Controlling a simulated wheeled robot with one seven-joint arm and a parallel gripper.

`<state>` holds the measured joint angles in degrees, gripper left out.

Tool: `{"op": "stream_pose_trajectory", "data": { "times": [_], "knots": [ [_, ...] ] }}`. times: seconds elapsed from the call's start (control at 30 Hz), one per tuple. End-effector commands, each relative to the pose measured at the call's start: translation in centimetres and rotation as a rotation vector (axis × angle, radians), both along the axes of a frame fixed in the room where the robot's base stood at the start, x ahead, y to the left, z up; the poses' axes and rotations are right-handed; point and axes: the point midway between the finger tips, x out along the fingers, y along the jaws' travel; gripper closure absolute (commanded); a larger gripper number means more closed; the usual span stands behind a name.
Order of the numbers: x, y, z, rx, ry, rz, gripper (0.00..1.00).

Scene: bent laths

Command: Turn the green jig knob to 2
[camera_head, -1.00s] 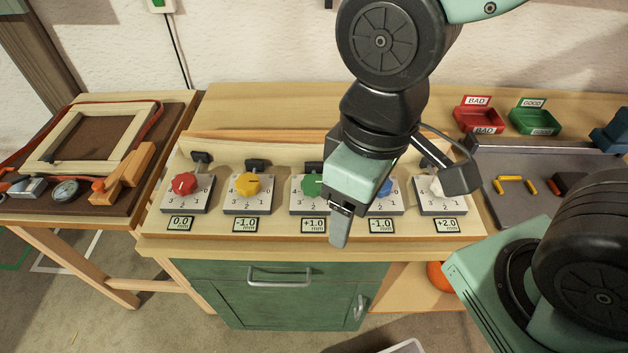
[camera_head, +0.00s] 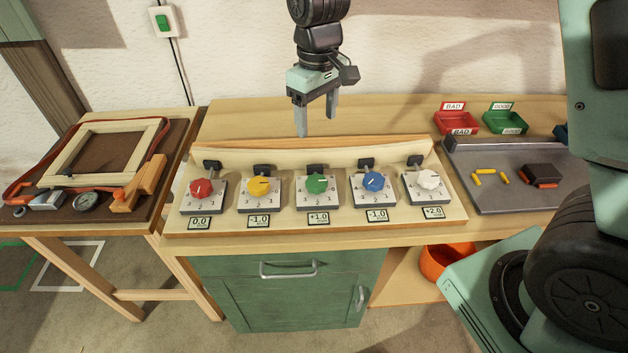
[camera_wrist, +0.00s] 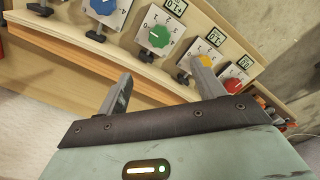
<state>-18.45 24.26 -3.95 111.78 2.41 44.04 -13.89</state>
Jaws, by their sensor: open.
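The green knob (camera_head: 316,184) sits on the middle white dial plate of a wooden jig panel (camera_head: 190,228), with a "+1.0" display (camera_head: 318,218) below it. A white pointer line shows on the knob; the number it points at is too small to read surely. The green knob also shows in the wrist view (camera_wrist: 159,36), beyond and between my fingers. My gripper (camera_head: 317,122) is open and empty, above and behind the panel, apart from the knob. Its fingers also show in the wrist view (camera_wrist: 160,72).
Red (camera_head: 201,189), yellow (camera_head: 258,186), blue (camera_head: 373,181) and white (camera_head: 428,179) knobs flank the green one. A bent lath (camera_head: 310,156) runs behind them. BAD (camera_head: 457,122) and GOOD (camera_head: 505,122) trays and a grey tray (camera_head: 480,200) stand right. A frame (camera_head: 60,155) lies left.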

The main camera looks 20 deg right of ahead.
Motion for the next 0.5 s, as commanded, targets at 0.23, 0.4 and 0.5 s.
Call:
{"op": "stream_pose_trajectory", "data": {
  "times": [0.23,0.4,0.5],
  "knots": [
    [0.0,-0.2,-2.9,-0.004,0.006,0.000,0.32],
    [0.0,-0.1,-6.4,-0.004,0.006,0.000,0.32],
    [-0.1,-0.1,-8.5,-0.003,0.006,-0.001,0.32]
  ]
}}
